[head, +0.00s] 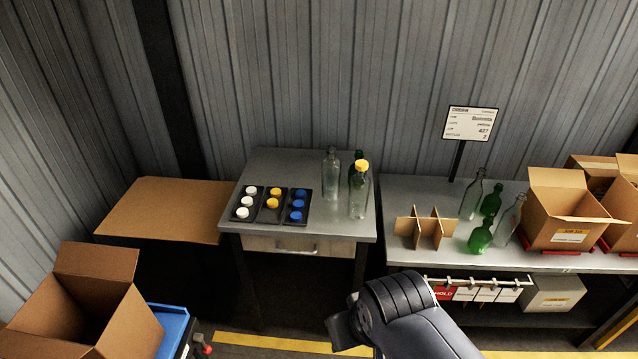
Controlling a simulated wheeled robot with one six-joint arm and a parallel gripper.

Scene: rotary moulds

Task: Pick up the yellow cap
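Two yellow caps, one at the back (273,192) and one in the middle (272,203), sit in the middle black tray (265,216) on the grey table. The front place of that tray looks empty. Another yellow cap (362,165) sits on top of a clear bottle (358,195) at the table's right side. My arm reaches in from the bottom of the head view, in front of the tables. My gripper's fingers do not show.
White caps (242,213) and blue caps (297,204) lie in trays on either side. Another clear bottle (331,178) and a green bottle (354,158) stand close by. The right bench holds a cardboard divider (420,230), bottles, boxes (562,215) and a sign (469,123).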

